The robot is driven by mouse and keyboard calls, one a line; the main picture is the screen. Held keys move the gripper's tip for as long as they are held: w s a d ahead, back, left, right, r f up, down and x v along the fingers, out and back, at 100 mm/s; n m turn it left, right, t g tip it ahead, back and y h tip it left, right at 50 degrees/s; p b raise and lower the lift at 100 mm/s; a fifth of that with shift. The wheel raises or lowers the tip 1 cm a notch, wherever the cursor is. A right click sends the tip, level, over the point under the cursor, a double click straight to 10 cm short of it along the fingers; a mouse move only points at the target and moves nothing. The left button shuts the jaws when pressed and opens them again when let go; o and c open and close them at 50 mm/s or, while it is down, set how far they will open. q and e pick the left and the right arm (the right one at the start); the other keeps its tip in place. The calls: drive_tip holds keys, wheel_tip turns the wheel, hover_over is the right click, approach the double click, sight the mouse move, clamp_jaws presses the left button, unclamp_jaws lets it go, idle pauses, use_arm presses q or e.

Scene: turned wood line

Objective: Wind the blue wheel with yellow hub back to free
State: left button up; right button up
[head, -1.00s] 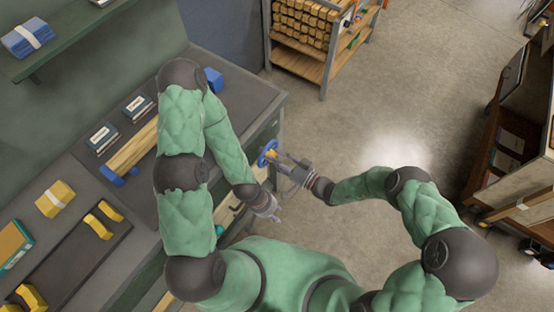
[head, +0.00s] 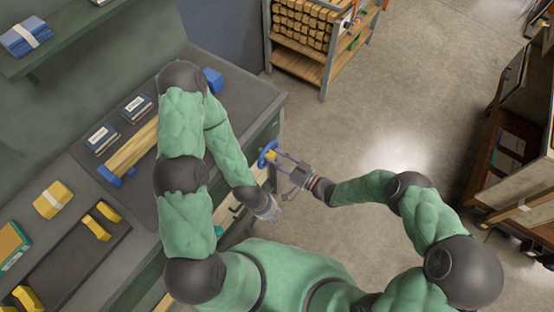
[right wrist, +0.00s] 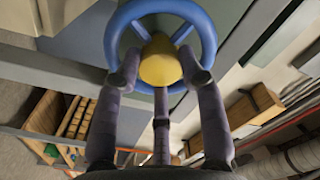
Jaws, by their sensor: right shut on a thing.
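The blue wheel (head: 263,150) with its yellow hub (head: 271,155) is at the front side of the workbench, just beyond its right edge in the head view. In the right wrist view the blue rim (right wrist: 207,30) and spokes surround the round yellow hub (right wrist: 160,66). My right gripper (head: 278,159) is shut on the yellow hub, with its fingers around it. In the right wrist view its fingertips (right wrist: 160,84) meet the hub's lower part. My left gripper (head: 275,215) hangs lower, apart from the wheel; its fingers are too small to read.
The workbench (head: 255,100) carries a wooden bar with blue ends (head: 133,150), small boxes and yellow pieces on a dark tray (head: 85,255). A shelf rack (head: 310,65) stands at the back. Open floor (head: 400,110) lies to the right; a cabinet (head: 515,140) stands at far right.

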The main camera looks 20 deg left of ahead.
drive_tip(key=o, duration=1.2)
drive_tip(key=shift+s+f, duration=0.1)
drive_tip(key=shift+c, duration=0.2)
drive_tip(key=shift+d, duration=0.1)
drive_tip(key=v, duration=1.1)
drive_tip(key=shift+s+d, duration=0.15)
drive_tip(key=shift+d, duration=0.25)
